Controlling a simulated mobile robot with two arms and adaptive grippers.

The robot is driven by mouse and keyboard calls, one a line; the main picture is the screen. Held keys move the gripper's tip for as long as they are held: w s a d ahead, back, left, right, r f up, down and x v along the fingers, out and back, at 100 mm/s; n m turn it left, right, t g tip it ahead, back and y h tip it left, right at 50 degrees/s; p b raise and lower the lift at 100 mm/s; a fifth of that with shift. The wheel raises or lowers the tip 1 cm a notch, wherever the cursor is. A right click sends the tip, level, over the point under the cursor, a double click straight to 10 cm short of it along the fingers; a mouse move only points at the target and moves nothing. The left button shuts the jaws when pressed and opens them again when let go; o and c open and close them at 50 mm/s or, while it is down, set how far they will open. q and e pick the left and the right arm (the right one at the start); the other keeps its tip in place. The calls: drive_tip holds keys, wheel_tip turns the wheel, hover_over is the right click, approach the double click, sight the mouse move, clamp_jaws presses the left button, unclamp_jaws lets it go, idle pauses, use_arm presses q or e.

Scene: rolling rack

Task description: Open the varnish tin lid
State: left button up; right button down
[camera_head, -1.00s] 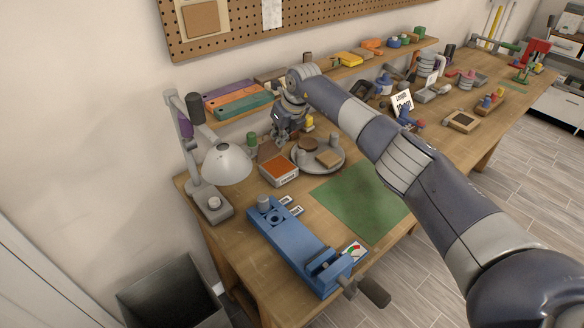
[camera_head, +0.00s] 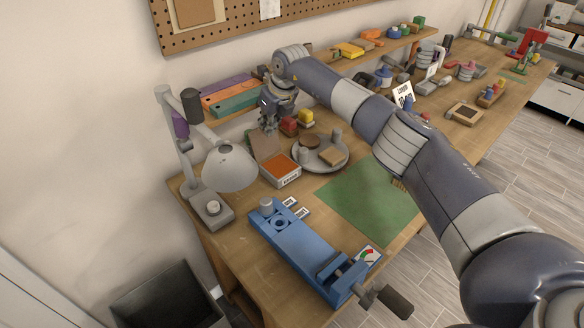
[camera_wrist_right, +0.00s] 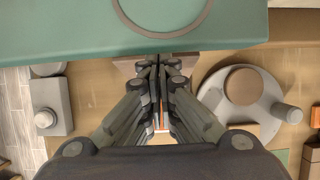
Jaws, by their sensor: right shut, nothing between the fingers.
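A low white box with an orange-red top face (camera_head: 280,169) and a label on its front sits on the workbench; I take it for the varnish tin, but cannot read the label. A brown-grey panel (camera_head: 264,143) stands tilted up at its back edge and looks like its raised lid; I cannot tell how it is joined. My right gripper (camera_head: 269,128) is at the panel's upper edge, behind the tin. In the right wrist view its fingers (camera_wrist_right: 160,66) are together and empty, near the panel; whether they touch it is unclear. My left gripper is out of view.
A round grey tray (camera_head: 320,165) with small pieces stands right of the tin. A desk lamp (camera_head: 229,167) is at the left, a blue vise (camera_head: 305,250) in front. Teal and other long boxes (camera_head: 235,103) lie behind. A green mat (camera_head: 365,195) is clear.

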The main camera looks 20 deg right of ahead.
drive_tip(key=shift+r, duration=0.3)
idle(0.4)
drive_tip(key=shift+r+p, duration=0.5)
drive_tip(key=shift+r, duration=0.25)
